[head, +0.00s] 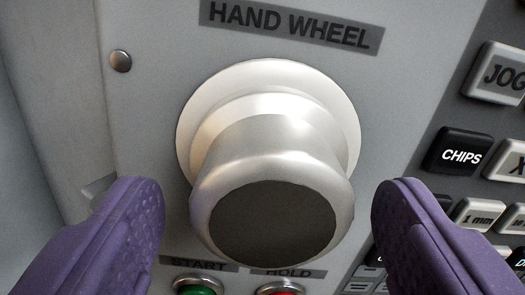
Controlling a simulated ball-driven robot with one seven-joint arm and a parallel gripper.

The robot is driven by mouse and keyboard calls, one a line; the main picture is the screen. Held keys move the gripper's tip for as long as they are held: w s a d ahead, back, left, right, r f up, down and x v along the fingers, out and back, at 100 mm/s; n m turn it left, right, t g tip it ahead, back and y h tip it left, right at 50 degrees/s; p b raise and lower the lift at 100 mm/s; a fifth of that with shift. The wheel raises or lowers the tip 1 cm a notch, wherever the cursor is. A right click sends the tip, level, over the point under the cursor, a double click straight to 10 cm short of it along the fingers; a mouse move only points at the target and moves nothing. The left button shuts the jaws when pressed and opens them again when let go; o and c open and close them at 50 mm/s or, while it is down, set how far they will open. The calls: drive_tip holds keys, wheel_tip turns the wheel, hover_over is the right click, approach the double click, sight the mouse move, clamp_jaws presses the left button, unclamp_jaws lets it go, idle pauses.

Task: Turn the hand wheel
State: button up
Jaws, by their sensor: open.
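The hand wheel (268,160) is a silvery-white round knob with a dark flat face, standing out from a pale grey panel. A label reading "HAND WHEEL" (290,24) is above it. My gripper (268,210) is open, with one purple finger on each side of the wheel's lower part. Gaps show between the fingers and the wheel in the picture, the left one looking a little wider. No contact is visible. How deep the fingertips reach along the wheel is hard to tell.
Below the wheel are a green START button (198,287) and a red HOLD button (284,289), both partly cut off. To the right is a keypad with a dark CHIPS key (461,152) and a JOG key (497,75). A screw (120,61) is at upper left.

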drive_tip(key=shift+w+a, duration=0.15)
drive_tip(key=shift+w, duration=1)
drive_tip(key=c, duration=0.8)
drive_tip(key=shift+o, duration=0.2)
drive_tip(key=shift+m+b, duration=0.3)
drive_tip(key=shift+b, duration=0.2)
drive_tip(key=shift+f+m+b, duration=0.1)
drive_tip(key=shift+m+b, duration=0.5)
drive_tip(key=shift+b, duration=0.1)
drive_tip(key=m+b, duration=0.3)
drive_tip(key=b, duration=0.1)
drive_tip(key=shift+f, duration=0.1)
drive_tip(key=m+b, duration=0.4)
drive_tip(key=m, duration=0.1)
drive_tip(key=shift+r+m+b, duration=0.2)
drive_tip(key=shift+m+b, duration=0.1)
drive_tip(key=shift+b, duration=0.05)
